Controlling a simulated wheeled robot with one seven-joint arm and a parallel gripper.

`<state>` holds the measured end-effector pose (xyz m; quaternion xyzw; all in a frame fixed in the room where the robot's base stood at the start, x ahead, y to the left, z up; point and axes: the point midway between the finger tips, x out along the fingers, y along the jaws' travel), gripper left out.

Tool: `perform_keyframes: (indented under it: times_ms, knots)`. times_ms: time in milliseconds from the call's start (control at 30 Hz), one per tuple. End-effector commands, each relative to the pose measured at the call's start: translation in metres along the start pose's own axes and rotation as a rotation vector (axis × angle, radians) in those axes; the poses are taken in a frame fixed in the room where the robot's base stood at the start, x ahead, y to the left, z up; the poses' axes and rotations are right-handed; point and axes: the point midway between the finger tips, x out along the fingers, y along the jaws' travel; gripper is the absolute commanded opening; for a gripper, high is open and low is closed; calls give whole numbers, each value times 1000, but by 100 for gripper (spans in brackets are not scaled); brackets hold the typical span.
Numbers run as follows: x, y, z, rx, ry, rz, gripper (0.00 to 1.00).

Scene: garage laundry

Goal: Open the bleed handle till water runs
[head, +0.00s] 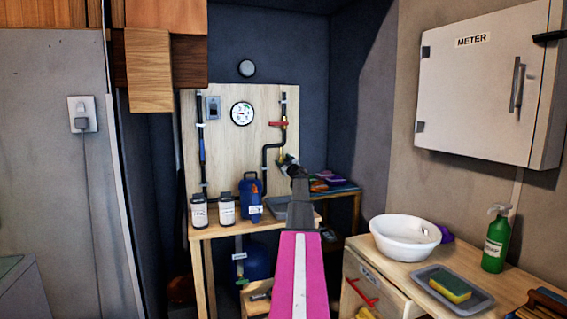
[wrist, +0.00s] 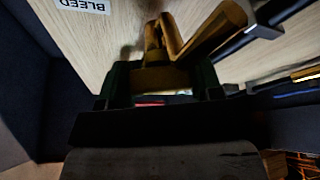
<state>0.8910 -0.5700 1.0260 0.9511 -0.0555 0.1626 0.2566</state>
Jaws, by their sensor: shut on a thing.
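A wooden board (head: 258,100) on the back wall carries black pipes and a round gauge (head: 242,113). A red lever (head: 278,124) sits across the right-hand pipe. Below it my gripper (head: 287,162) reaches the brass fitting at the pipe's lower end. In the wrist view, my gripper (wrist: 158,82) is shut on a brass part, the bleed handle (wrist: 153,78), beside a brass body (wrist: 215,28). The BLEED label (wrist: 83,5) is upside down at the upper left. My arm and fingers hide much of the handle, and its angle is unclear.
A grey tray (head: 279,209) sits on the bench below the fitting, beside a blue jug (head: 251,196) and two white-labelled jars (head: 199,211). At right, a counter holds a white basin (head: 404,237) and a green bottle (head: 496,242). A meter cabinet (head: 485,85) juts out above.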

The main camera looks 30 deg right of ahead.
Motion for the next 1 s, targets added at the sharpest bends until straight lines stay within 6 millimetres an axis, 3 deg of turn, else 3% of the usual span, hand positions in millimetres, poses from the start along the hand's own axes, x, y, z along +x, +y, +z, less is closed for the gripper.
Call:
perform_keyframes:
  times_ms: [500,533,600,1000]
  knots:
    - [0,0,0,-28,0,-12,36]
    - [0,0,0,-27,0,-12,63]
    - [0,0,0,-27,0,-11,85]
    - [-4,0,0,-27,0,-11,85]
